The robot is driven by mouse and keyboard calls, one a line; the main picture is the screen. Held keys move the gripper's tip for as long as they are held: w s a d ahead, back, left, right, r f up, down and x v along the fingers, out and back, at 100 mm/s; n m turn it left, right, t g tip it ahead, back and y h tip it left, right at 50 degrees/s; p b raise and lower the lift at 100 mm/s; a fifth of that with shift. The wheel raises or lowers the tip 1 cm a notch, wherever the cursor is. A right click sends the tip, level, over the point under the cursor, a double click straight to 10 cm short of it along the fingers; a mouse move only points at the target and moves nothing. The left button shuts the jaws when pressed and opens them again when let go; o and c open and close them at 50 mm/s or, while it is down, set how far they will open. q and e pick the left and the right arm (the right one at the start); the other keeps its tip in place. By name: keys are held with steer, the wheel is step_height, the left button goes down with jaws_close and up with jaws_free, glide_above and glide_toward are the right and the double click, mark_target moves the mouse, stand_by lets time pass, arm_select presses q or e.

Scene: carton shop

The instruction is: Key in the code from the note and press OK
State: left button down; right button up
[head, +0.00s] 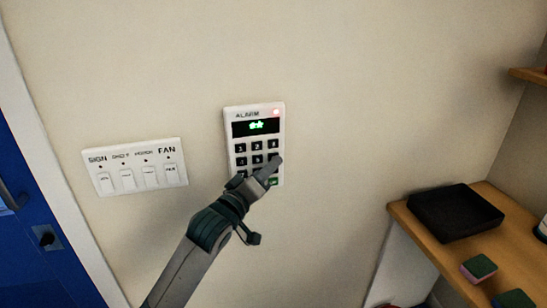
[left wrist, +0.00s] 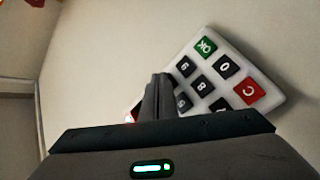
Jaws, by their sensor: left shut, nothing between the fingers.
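The white alarm keypad (head: 229,141) is fixed to the wall, with black number keys, a lit display (head: 257,127) and a red light (head: 276,111) at its top right. The display shows what look like two green marks. My left gripper (head: 276,161) is shut and empty, its tips at the right-hand column around the 6 key, which they hide. I cannot tell whether they touch. In the left wrist view, the fingertips (left wrist: 160,78) are beside the 9 key (left wrist: 184,66); the green OK key (left wrist: 206,47) and red C key (left wrist: 249,91) are clear. No note is visible.
A switch panel (head: 136,189) labelled SIGN and FAN is on the wall left of the keypad. A blue door (head: 30,200) is at the far left. A wooden shelf (head: 440,250) at the right holds a black tray (head: 455,228) and sponges (head: 479,268).

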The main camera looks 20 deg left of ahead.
arm_select(q)
steer(key=shift+s+d, duration=0.35)
steer(key=shift+s, duration=0.15)
arm_select(e)
steer(key=shift+r, duration=0.4)
arm_select(q)
steer(key=shift+p, duration=0.3)
steer(key=s+d, duration=0.1)
steer(key=s+d+p, duration=0.1)
steer(key=s+p, duration=0.1)
steer(key=s, duration=0.1)
steer(key=shift+s+d, duration=0.1)
steer(key=shift+d, duration=0.3)
arm_select(e)
step_height(320, 180, up, 2)
steer(key=shift+r, duration=0.1)
arm_select(q)
steer(key=shift+a, duration=0.1)
stand_by(1.8)
